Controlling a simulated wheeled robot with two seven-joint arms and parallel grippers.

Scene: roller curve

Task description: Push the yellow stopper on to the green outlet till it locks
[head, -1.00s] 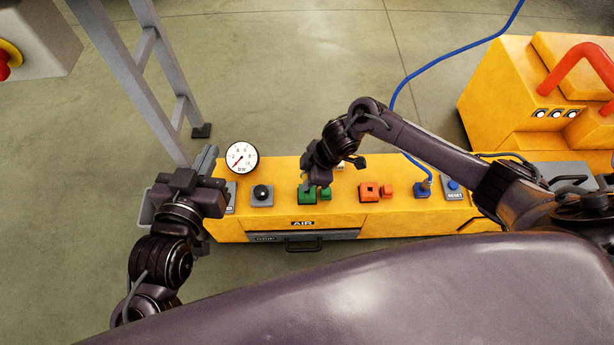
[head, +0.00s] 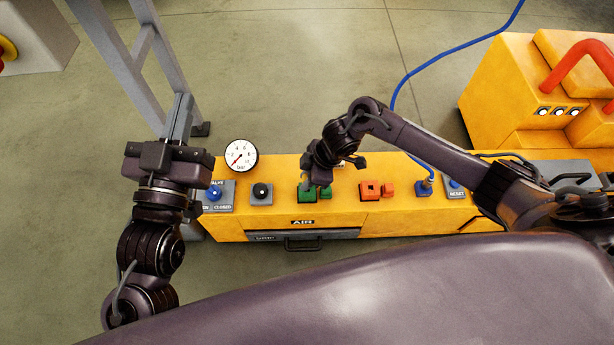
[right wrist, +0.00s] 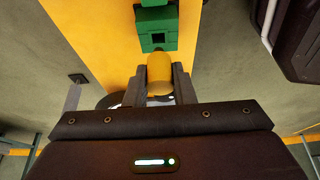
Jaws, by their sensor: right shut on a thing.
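The yellow stopper (right wrist: 160,72) sits between the fingers of my right gripper (right wrist: 161,82), which is shut on it. In the right wrist view the green outlet (right wrist: 157,28) lies just past the stopper's far end, with its dark square hole in view. I cannot tell whether the stopper touches the outlet. In the head view the green outlet (head: 307,194) is on the yellow panel, and my right gripper (head: 318,184) is right over it; the stopper is hidden there. My left gripper (head: 179,118) is off the panel's left end, its jaw state unclear.
The yellow panel (head: 345,215) carries a gauge (head: 241,155), a black knob (head: 261,192), an orange fitting (head: 370,190) and a blue fitting with a hose (head: 423,187). A blue valve knob (head: 214,193) is near my left gripper. A grey frame (head: 150,60) stands behind it.

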